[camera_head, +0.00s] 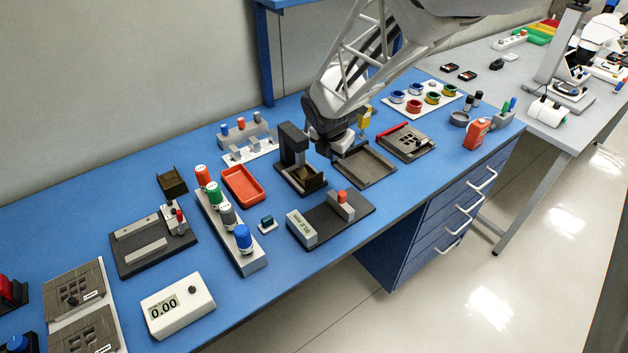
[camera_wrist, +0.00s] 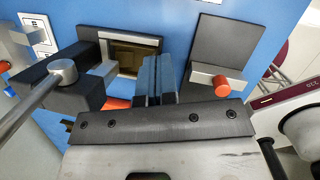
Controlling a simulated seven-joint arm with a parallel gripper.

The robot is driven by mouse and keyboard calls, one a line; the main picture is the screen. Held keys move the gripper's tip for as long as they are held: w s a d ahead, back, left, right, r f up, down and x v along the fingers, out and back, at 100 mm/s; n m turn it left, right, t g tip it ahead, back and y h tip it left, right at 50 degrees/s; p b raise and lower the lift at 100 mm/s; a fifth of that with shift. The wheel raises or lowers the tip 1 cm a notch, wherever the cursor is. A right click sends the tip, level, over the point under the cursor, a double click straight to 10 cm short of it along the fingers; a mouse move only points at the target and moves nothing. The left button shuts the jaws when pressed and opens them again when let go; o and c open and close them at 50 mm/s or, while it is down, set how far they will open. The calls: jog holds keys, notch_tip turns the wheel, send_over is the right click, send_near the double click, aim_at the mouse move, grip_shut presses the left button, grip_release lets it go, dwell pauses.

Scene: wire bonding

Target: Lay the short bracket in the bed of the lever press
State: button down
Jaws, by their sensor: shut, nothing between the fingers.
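The lever press (camera_head: 290,147) is a dark upright frame on a dark base near the middle of the bench. Its brown, box-like bed (camera_head: 313,181) faces the front; the bed also shows in the wrist view (camera_wrist: 135,57) with a pale rim and brownish inside. I cannot make out a short bracket for certain in either view, nor tell whether one lies in the bed. My gripper (camera_wrist: 158,80) is shut and empty, its dark fingers side by side, appearing just right of the bed. In the head view its fingertips are hidden beside the press.
A shallow grey tray (camera_head: 379,177) stands right of the press and looks empty. A dark plate with a grey block and orange knob (camera_head: 342,196) sits in front. A red tray (camera_head: 243,184) and a rack of coloured-cap bottles (camera_head: 222,227) stand left. The bench is crowded.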

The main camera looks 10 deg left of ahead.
jog(key=d+n+t, duration=0.2)
jog(key=n, duration=0.1)
jog(key=n+y, duration=0.7)
jog(key=n, duration=0.5)
send_near(308, 184)
jog(key=shift+s+d+r+t, duration=0.3)
jog(key=shift+s+d+r, duration=0.6)
jog(key=shift+s+r, duration=0.25)
jog(key=shift+w+f, duration=0.1)
jog(key=shift+w, duration=0.05)
jog(key=shift+x, duration=4.85)
jog(key=shift+a, duration=0.1)
